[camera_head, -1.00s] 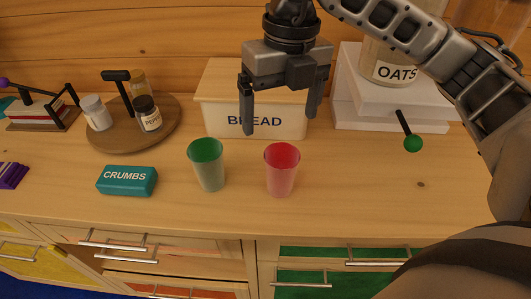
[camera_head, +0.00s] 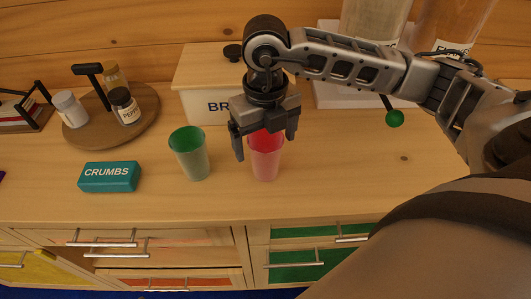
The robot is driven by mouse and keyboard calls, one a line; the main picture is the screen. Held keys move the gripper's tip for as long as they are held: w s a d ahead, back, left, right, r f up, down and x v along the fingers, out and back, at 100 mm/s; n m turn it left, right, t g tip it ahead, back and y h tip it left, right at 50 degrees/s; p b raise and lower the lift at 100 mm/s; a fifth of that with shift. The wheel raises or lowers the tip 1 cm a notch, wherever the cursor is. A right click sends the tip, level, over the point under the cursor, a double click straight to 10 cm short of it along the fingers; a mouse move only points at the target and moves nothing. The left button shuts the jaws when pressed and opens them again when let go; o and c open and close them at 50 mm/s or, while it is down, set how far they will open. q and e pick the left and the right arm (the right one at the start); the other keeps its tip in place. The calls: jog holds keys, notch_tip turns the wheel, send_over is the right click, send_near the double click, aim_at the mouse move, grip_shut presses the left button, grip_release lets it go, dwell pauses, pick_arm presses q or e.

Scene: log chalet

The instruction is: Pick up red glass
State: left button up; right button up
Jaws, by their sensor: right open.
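The red glass (camera_head: 265,165) stands upright on the wooden counter, near its front edge. My right gripper (camera_head: 265,148) is open, pointing down, with its two fingers at the level of the glass's upper part, one on each side in the picture. The gripper body hides most of the rim. I cannot tell whether the fingers touch the glass. My left gripper is not in view.
A green glass (camera_head: 191,158) stands close on the left. A teal CRUMBS box (camera_head: 109,177) lies farther left. A bread box (camera_head: 203,104) stands behind the gripper. A round board (camera_head: 144,131) holds jars. The counter (camera_head: 330,180) is clear to the right.

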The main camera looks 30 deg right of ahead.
jog(key=shift+f, duration=1.35)
jog(key=c, duration=1.2)
jog(key=shift+o, duration=0.2)
jog(key=shift+r, duration=0.1)
